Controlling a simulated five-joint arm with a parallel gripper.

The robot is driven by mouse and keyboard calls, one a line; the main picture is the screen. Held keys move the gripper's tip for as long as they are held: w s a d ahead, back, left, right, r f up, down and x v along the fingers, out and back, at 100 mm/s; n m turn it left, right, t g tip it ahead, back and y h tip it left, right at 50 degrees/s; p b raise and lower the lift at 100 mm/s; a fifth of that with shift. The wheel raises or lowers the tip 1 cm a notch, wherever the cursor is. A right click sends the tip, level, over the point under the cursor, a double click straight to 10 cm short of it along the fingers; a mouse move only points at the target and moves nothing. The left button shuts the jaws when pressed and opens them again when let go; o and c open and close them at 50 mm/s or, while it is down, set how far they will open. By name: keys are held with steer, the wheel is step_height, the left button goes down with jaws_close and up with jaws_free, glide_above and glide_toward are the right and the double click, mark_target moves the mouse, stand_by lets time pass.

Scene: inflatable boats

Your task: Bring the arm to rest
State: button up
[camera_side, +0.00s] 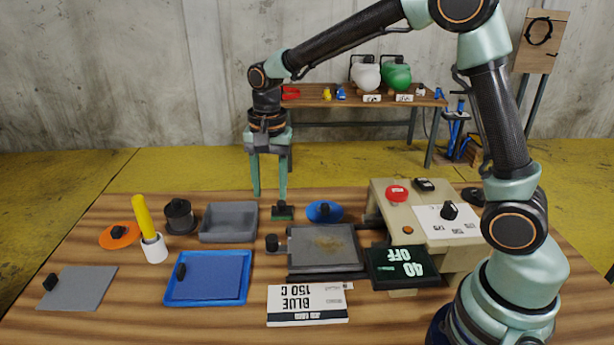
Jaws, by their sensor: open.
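My arm reaches from its base at the right, up and over the table, to the left. My gripper (268,192) points straight down over the wooden table (80,248), behind the grey bin and the press plate. Its two fingers are apart, with nothing seen between them.
Near the gripper are a grey bin (229,236), a blue disc (325,209) and a heated plate (326,243). A display reading "40 OFF" (403,265) and a control box (400,205) stand right. A yellow-handled tool (145,217) stands upright left.

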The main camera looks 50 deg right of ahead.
steer(key=s+d+r+n+t, duration=0.2)
steer(key=s+d+r+n, duration=0.1)
steer(key=s, duration=0.4)
steer(key=s+d+r+n+t, duration=0.2)
steer(key=s+r+n+t, duration=0.1)
steer(key=s+r+n, duration=0.2)
steer(key=s+n, duration=0.2)
steer(key=s, duration=0.1)
steer(key=shift+d+r+n, duration=0.35)
steer(key=shift+d+n, duration=0.05)
